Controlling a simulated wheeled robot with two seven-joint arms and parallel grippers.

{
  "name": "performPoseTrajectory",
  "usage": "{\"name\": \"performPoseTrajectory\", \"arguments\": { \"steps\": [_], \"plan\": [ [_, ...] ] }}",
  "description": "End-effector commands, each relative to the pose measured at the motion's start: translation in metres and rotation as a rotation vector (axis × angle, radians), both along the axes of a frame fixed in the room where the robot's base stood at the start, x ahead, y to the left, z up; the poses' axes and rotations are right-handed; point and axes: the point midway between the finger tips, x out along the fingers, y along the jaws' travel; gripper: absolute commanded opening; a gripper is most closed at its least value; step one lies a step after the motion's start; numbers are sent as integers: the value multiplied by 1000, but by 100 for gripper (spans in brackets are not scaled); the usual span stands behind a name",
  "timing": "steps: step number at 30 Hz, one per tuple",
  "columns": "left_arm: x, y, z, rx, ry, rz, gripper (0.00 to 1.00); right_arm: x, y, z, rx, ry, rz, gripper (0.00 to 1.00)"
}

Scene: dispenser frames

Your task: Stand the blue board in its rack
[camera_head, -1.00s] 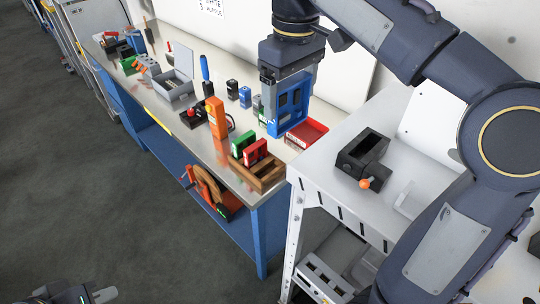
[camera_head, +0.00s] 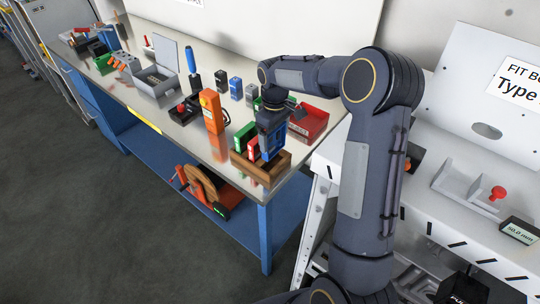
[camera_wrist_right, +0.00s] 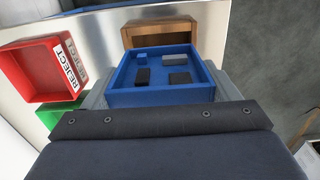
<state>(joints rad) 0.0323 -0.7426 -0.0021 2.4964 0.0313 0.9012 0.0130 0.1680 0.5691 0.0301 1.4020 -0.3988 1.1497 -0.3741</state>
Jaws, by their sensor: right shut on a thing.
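My right gripper (camera_head: 270,118) points down and is shut on the blue board (camera_head: 274,142), a shallow blue frame with dark and grey parts, held roughly upright. The board is over the wooden rack (camera_head: 259,175), at its right end beside the red board (camera_head: 253,150). The green board (camera_head: 243,136) stands left of the red one. In the right wrist view the blue board (camera_wrist_right: 122,91) fills the middle, with the rack (camera_wrist_right: 160,27) just past its far edge. I cannot tell whether its lower edge is in a slot. My left gripper is out of view.
A red reject bin (camera_head: 312,120) stands behind the rack. An orange meter (camera_head: 211,110) stands to its left, with small blue and black boxes and a grey open case (camera_head: 160,84) farther back. A white bench (camera_head: 440,205) lies to the right.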

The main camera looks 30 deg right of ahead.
Motion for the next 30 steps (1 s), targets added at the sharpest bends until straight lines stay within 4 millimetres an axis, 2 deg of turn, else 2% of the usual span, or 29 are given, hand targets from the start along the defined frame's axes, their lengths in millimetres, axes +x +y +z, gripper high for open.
{"name": "performPoseTrajectory", "arguments": {
  "steps": [3,15,27,28,30],
  "plan": [
    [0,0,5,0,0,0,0,-1,0,-19,0,3,1,57],
    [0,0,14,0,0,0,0,0,0,-64,0,1,0,57],
    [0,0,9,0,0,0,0,0,1,-71,-1,0,0,57],
    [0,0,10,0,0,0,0,0,1,-70,0,0,0,84],
    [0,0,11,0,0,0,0,0,1,-69,0,0,0,93]
  ]
}}
